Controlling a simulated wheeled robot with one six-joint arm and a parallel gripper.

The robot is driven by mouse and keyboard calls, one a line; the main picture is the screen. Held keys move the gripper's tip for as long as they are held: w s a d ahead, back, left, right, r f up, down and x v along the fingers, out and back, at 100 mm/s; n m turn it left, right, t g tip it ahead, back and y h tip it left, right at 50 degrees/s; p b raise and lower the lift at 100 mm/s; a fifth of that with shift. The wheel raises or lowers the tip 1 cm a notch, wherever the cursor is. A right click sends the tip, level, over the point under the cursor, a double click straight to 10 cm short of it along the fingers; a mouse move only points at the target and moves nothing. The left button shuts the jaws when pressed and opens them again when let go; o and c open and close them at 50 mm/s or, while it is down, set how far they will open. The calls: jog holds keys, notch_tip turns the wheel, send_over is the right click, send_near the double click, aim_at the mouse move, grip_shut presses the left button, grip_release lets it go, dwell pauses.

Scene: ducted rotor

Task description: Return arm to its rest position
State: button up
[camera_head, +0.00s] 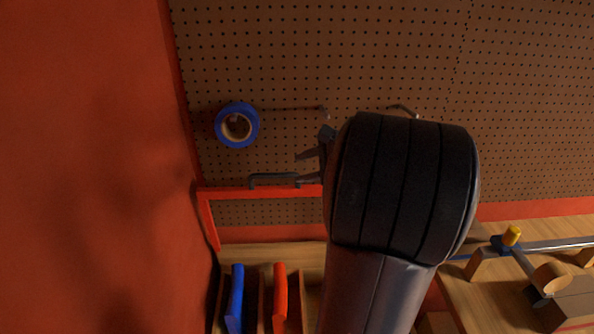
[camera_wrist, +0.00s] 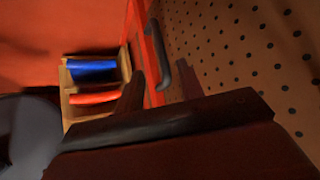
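My arm (camera_head: 402,190) rises from the bottom middle of the head view and hides part of the pegboard. My gripper (camera_head: 302,168) shows at the left edge of its dark rounded joint, in front of the pegboard. Its two fingers look apart, with nothing seen between them. In the wrist view my gripper (camera_wrist: 160,85) points toward the board's red frame, and a dark bar handle shows beyond the fingers. The dark wrist housing hides the lower part of that view.
A blue tape roll (camera_head: 237,125) hangs on the pegboard (camera_head: 290,60). A dark bar handle (camera_head: 274,177) is close to my gripper. Below is a wooden rack with a blue item (camera_head: 235,298) and a red item (camera_head: 280,297). A workbench (camera_head: 478,300) with parts stands at right.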

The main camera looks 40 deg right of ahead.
aim_at(276, 177)
dwell(0.3)
jog(key=p+x, duration=0.2)
jog(key=x, duration=0.8)
jog(key=shift+w+a, duration=0.2)
jog(key=shift+w, duration=0.05)
jog(key=shift+w+f, duration=0.2)
jog(key=shift+f, duration=0.05)
jog(key=shift+s+f, duration=0.1)
jog(key=shift+s, duration=0.1)
jog(key=shift+s+a, duration=0.25)
jog(key=shift+s, duration=0.1)
